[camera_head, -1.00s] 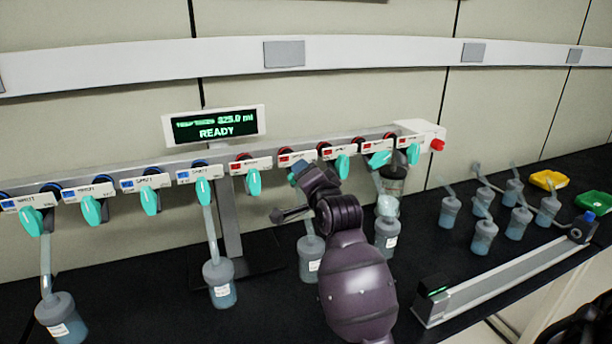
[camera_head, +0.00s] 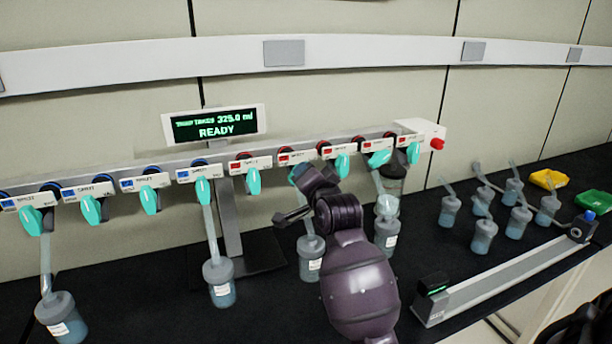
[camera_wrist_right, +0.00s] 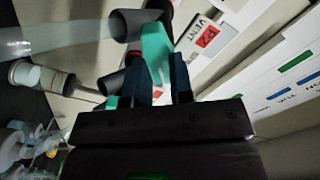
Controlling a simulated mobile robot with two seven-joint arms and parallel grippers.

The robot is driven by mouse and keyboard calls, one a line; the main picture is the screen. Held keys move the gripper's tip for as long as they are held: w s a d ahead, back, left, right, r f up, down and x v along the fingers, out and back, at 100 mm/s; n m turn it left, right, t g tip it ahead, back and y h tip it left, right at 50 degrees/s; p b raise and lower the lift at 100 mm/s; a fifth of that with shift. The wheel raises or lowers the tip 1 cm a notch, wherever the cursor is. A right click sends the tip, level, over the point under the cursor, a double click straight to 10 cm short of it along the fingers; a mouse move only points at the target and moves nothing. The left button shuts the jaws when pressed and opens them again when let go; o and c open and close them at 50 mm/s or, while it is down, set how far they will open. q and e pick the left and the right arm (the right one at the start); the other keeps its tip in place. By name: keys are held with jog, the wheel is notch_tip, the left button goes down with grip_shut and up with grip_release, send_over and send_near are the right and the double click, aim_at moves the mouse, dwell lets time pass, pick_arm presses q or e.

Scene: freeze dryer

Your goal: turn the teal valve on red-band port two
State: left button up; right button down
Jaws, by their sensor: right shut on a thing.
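The port rail carries a row of teal valves under blue-band labels on the left and red-band labels on the right. My right gripper (camera_wrist_right: 163,82) is at the second red-band port from the left, below its label (camera_head: 297,156). It is shut on that port's teal valve (camera_wrist_right: 155,48), whose handle shows between the two dark fingers in the wrist view. A red square and the word VENT show on a label (camera_wrist_right: 207,38) beside it. In the head view my wrist hides most of this valve. My left gripper is not in view.
A bottle (camera_head: 311,258) stands below the gripped valve, close to my arm; another (camera_head: 387,233) stands to its right. Neighbouring teal valves (camera_head: 254,182) (camera_head: 342,166) hang close on both sides. A display (camera_head: 213,125) reads READY. Several bottles stand on the right bench.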

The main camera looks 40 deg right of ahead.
jog(key=n, duration=0.6)
jog(key=shift+a, duration=0.1)
jog(key=n, duration=0.5)
jog(key=shift+a+n, duration=0.15)
jog(key=shift+n, duration=0.25)
jog(key=n, duration=0.5)
jog(key=shift+w, duration=0.1)
jog(key=n, duration=0.5)
jog(key=shift+a+f, duration=0.1)
jog(key=shift+a, duration=0.05)
jog(key=shift+n, duration=0.4)
jog(key=c, duration=1)
grip_release()
pick_arm(q)
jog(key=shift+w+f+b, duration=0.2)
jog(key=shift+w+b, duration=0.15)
jog(key=shift+b, duration=0.45)
pick_arm(e)
jog(key=v, duration=1)
jog(key=shift+s+a, duration=0.2)
jog(key=shift+s, duration=0.15)
